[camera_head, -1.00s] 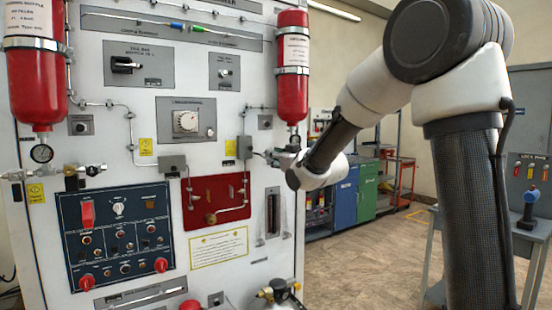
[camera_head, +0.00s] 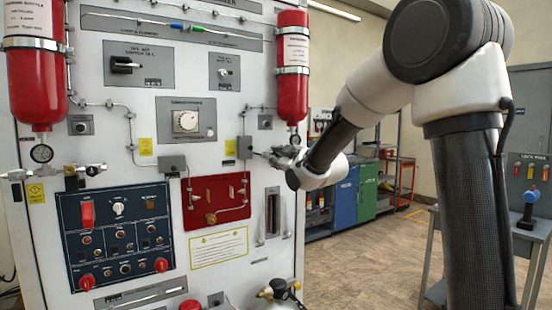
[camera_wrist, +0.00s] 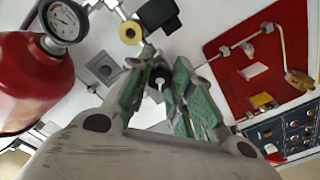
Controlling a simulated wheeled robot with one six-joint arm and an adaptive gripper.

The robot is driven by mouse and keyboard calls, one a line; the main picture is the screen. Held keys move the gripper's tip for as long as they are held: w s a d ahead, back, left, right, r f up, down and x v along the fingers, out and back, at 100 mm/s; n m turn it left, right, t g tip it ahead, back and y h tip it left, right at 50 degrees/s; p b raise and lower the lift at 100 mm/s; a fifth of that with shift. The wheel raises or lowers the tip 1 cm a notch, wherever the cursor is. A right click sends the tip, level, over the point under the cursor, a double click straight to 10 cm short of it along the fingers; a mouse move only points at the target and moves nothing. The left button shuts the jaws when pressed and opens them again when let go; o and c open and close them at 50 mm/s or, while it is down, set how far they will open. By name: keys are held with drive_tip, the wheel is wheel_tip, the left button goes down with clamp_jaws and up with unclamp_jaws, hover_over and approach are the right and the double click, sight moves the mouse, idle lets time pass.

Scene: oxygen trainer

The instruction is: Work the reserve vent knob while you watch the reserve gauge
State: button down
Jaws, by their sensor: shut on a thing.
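My gripper (camera_wrist: 158,92) has its green-padded fingers closed around a small dark round part, which I take to be the reserve vent knob (camera_wrist: 159,76); the fingers partly hide it. In the head view my gripper (camera_head: 276,153) is at the panel's right side, just below the right red bottle (camera_head: 292,70). The reserve gauge (camera_wrist: 65,20) is a round white dial at the neck of the red bottle (camera_wrist: 30,85) in the wrist view. It faces the camera, but its needle reading is too small to tell.
A yellow ringed fitting (camera_wrist: 130,32) and a black part (camera_wrist: 158,12) are close to my fingers. The red plate (camera_head: 216,202) with piping and the blue switch panel (camera_head: 113,238) are to the left. A table (camera_head: 525,232) stands at right; open floor lies between.

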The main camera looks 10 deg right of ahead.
drive_tip(key=c, duration=1.2)
unclamp_jaws()
drive_tip(key=shift+c, duration=0.2)
drive_tip(key=v, duration=1.2)
